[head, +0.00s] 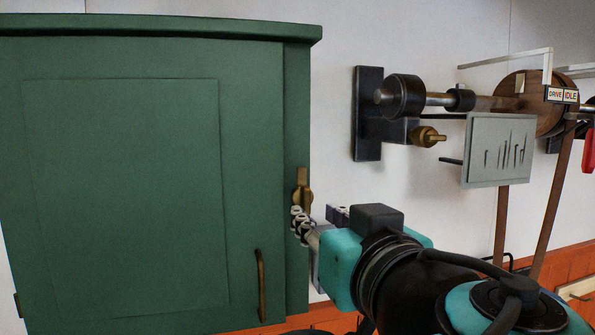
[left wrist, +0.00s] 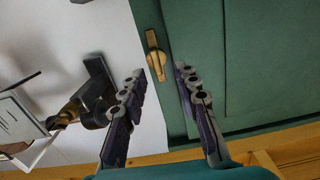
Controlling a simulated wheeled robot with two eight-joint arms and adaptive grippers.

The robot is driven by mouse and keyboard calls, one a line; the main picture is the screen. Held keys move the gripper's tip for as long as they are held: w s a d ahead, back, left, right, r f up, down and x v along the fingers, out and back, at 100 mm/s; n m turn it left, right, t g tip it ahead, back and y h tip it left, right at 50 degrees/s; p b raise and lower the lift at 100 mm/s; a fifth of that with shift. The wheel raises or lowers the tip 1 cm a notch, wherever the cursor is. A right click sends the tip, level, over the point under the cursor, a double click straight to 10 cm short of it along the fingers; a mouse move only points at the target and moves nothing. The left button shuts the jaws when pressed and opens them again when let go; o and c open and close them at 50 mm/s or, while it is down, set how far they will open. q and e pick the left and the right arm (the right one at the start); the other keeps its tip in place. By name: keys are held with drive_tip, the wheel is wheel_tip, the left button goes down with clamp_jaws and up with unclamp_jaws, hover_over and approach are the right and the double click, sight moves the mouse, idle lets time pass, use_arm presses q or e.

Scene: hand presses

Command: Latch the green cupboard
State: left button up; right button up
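The green cupboard (head: 125,190) fills the left of the head view. Its door looks flush with the frame, with a brass handle (head: 261,285) low near its right edge. A brass turn latch (head: 303,190) sits on the frame strip right of the door, its bar roughly upright along the strip. The latch also shows in the left wrist view (left wrist: 155,58). My left gripper (head: 300,222) is just below and in front of the latch, partly hiding its lower end. In the left wrist view its fingers (left wrist: 160,73) are apart and empty, with the latch just beyond the tips. My right gripper is not in view.
A wall-mounted shaft with a black bracket (head: 368,114), a brass tap-like part (head: 428,137) and a grey panel (head: 497,150) stands right of the cupboard. A brown wheel with belts and a "DRIVE IDLE" sign (head: 563,95) is further right. Bare white wall lies between.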

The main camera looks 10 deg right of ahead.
sight(308, 190)
use_arm(q)
drive_tip(key=w, duration=0.2)
drive_tip(key=w+r+p, duration=0.1)
drive_tip(key=w, duration=0.1)
drive_tip(key=w+r, duration=0.1)
drive_tip(key=w, duration=0.1)
drive_tip(key=shift+w+d, duration=0.2)
drive_tip(key=shift+w, duration=0.1)
drive_tip(key=shift+s, duration=0.1)
clamp_jaws()
